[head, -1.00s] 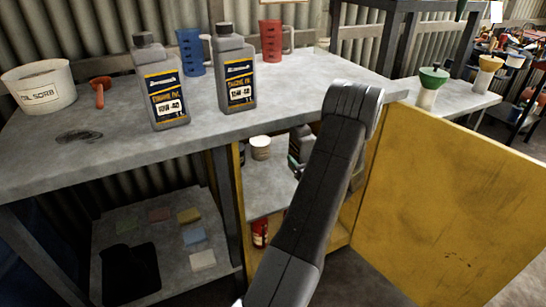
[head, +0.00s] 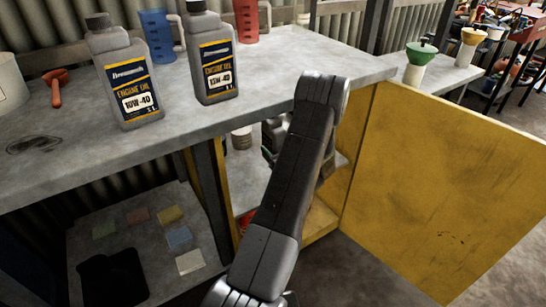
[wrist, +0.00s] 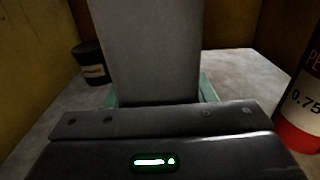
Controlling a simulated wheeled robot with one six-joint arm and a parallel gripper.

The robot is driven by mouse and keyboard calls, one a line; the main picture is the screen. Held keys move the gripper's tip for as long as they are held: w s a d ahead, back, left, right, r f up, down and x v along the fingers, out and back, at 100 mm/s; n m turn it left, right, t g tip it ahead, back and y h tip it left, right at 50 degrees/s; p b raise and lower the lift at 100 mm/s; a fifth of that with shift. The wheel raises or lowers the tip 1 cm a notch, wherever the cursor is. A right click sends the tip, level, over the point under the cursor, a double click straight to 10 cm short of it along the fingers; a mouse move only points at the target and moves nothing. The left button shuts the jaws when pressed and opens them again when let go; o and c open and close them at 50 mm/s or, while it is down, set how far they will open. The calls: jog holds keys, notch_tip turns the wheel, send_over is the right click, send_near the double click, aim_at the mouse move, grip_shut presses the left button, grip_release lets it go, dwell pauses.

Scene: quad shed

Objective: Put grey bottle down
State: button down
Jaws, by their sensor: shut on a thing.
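The grey bottle (wrist: 147,50) fills the middle of the wrist view, with its plain side facing the camera. My gripper (wrist: 158,95) is shut on it, and teal finger parts show on both sides of the bottle. In the head view a part of a dark grey bottle (head: 276,132) shows inside the open yellow cabinet, mostly behind my arm. My gripper is largely hidden there. I cannot tell whether the bottle's base touches the shelf.
Inside the cabinet, a small dark can (wrist: 90,62) stands left and a red-and-white container (wrist: 302,105) stands close at right. The yellow door (head: 440,190) is open to the right. Two engine oil bottles, 10W-40 (head: 130,85) and 15W-40 (head: 212,65), stand on the bench (head: 290,60).

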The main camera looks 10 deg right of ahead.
jog(key=shift+f+b, duration=0.3)
jog(key=shift+f, duration=1.3)
jog(key=shift+f, duration=0.2)
jog(key=c, duration=0.6)
grip_release()
jog(key=shift+r, duration=0.2)
jog(key=p+v, duration=0.1)
jog(key=v, duration=1.1)
